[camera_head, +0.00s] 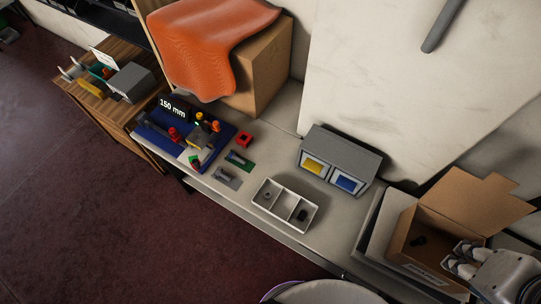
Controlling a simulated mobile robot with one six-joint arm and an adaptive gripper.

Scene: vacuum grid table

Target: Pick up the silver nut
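A white divided tray (284,205) stands on the bench, left of the grey cabinet. A small grey ring-like piece (267,195), which looks like the silver nut, lies in its left compartment. A darker small piece (302,215) lies in the right compartment; its kind is too small to tell. My gripper (456,257) is at the lower right, beside the open cardboard box and far from the tray. Its two fingertips look apart, and nothing shows between them.
A grey cabinet (341,156) with yellow and blue bins stands behind the tray. A blue board (222,137) with a "150 mm" display, a red block (243,139) and small mats are at left.

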